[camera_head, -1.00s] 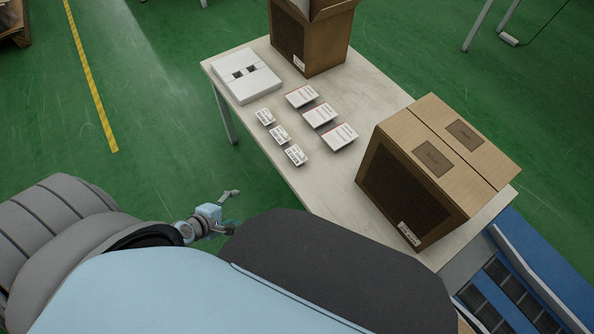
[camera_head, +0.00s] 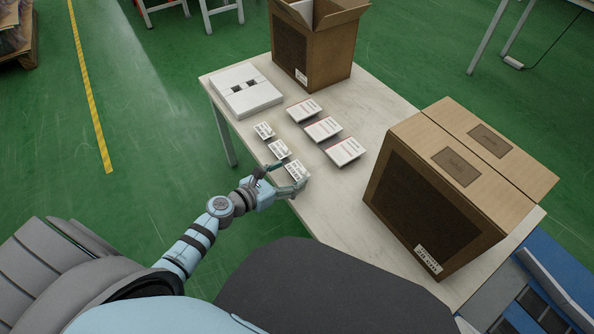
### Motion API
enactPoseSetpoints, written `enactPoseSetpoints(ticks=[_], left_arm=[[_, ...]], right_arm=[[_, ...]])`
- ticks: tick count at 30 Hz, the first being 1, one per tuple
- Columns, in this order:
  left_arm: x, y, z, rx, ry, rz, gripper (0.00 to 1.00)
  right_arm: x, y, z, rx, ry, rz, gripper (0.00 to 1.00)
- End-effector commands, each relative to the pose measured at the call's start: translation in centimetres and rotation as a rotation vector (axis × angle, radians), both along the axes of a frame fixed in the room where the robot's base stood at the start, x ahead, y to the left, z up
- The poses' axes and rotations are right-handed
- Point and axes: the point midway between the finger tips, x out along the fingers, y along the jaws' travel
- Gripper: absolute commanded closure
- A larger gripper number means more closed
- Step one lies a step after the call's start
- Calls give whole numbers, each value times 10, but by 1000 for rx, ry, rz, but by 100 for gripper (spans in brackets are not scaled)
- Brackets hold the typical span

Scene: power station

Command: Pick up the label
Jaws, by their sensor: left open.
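Several labels lie on the pale table (camera_head: 330,222) in two rows. The smaller row has a far label (camera_head: 264,131), a middle label (camera_head: 279,149) and a near label (camera_head: 296,170). The larger row has a far label (camera_head: 304,110), a middle label (camera_head: 323,129) and a near label (camera_head: 345,151). My left gripper (camera_head: 287,178) is open at the table's left edge, its fingers around or just over the near small label. Whether it touches the label I cannot tell. My right gripper is not in view.
A white box with dark square openings (camera_head: 262,100) lies at the table's far left corner. An open cardboard box (camera_head: 335,50) stands at the back. A closed cardboard box (camera_head: 440,200) takes up the right end.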

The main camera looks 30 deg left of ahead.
Motion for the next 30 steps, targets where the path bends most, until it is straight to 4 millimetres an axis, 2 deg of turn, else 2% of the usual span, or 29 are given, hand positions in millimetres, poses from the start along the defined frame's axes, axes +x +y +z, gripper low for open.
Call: enactPoseSetpoints(ticks=[3,5,10,14,18,30], left_arm=[[19,-7,-8,-1,-1,0,30],[23,-8,-9,1,0,0,30],[23,-8,-8,2,0,-1,30],[23,-8,-8,2,0,-1,45],[23,-8,-8,2,0,-1,50],[22,-8,-6,1,1,0,51]], right_arm=[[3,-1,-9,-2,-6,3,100],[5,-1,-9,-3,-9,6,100],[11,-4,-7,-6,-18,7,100],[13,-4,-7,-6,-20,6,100],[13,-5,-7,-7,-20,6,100],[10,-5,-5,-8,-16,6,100]])
